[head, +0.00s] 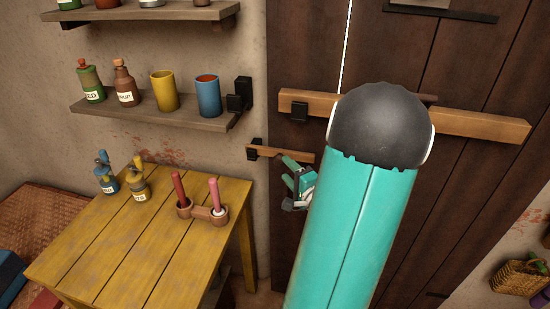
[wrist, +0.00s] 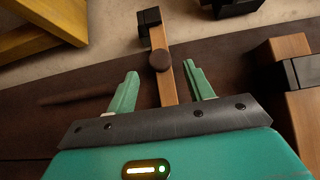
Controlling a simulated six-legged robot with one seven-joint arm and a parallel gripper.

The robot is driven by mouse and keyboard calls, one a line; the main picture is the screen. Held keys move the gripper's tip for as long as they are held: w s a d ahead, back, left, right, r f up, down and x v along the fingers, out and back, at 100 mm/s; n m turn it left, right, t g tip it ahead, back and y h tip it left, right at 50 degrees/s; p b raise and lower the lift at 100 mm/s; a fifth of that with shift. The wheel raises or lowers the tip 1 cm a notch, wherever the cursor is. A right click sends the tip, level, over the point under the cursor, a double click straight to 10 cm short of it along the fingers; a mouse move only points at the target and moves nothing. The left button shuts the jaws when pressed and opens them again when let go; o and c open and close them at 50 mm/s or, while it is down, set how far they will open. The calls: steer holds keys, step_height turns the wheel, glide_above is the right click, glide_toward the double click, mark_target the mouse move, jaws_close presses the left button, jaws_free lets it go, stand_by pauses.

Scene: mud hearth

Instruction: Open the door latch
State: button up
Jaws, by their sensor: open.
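The dark plank door (head: 300,60) fills the right of the head view. A small wooden latch bar (head: 290,155) lies near its left edge, its left end at a black bracket (head: 253,152) on the wall. My gripper (head: 292,178) is at the latch, partly hidden by my arm. In the wrist view my gripper (wrist: 161,69) is open, one finger either side of the latch bar (wrist: 167,88). A round brown knob (wrist: 159,61) on the bar shows between the fingertips. Neither finger visibly touches the bar; its depth between the fingers is hard to judge.
A larger wooden bar (head: 480,125) crosses the door above, held by a black bracket (head: 299,109). A yellow table (head: 110,240) with bottles and a candle holder stands left. A wall shelf (head: 150,110) holds bottles and cups. A basket (head: 522,279) is lower right.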

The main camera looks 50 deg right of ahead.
mark_target(280, 163)
steer(key=x, duration=0.8)
steer(key=shift+s, duration=0.1)
jaws_close()
